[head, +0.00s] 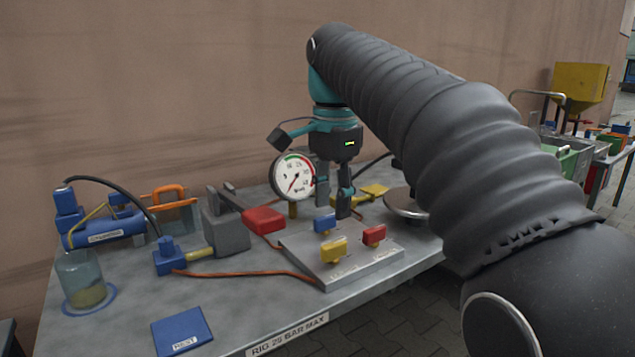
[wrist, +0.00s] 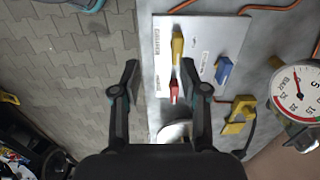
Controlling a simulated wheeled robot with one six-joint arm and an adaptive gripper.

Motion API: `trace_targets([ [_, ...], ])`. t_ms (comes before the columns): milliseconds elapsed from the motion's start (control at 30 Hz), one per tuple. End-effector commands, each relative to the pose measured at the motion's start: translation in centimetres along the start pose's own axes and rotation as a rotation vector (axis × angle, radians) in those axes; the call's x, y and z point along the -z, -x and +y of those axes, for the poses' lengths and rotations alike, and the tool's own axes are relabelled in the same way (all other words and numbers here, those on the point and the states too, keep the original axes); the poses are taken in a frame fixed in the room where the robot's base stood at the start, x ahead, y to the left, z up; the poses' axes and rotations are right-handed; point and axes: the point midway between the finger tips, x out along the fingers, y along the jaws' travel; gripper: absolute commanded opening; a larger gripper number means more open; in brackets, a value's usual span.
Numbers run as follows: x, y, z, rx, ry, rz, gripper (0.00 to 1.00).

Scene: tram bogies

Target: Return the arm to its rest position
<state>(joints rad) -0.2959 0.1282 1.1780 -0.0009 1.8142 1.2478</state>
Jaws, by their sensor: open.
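My arm reaches in from the right in the head view, in a dark ribbed sleeve. My gripper (head: 334,200) hangs downward over the bench near the pressure gauge (head: 293,177). In the wrist view my gripper (wrist: 158,80) shows two fingers spread apart with nothing between them. The valve plate (head: 340,262) lies below, with a blue knob (head: 325,223), a yellow knob (head: 334,249) and a red knob (head: 374,235). In the wrist view the red knob (wrist: 174,92) appears between the fingers, but whether a finger touches it cannot be told.
A wall stands behind. Paved floor (wrist: 65,60) lies beyond the bench edge.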

Motion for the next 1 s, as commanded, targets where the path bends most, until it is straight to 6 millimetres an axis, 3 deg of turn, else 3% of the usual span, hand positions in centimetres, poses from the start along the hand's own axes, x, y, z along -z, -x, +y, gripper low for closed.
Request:
trace_targets([
  [367, 0.8, -1.4, 4.0, 0.067, 0.145, 0.033, 0.44],
  [533, 1.1, -3.1, 7.1, 0.113, 0.260, 0.069, 0.44],
  [767, 1.1, -7.6, 13.3, 0.185, 0.485, 0.166, 0.44],
  [1000, 0.2, -14.1, 19.6, 0.225, 0.719, 0.300, 0.44],
])
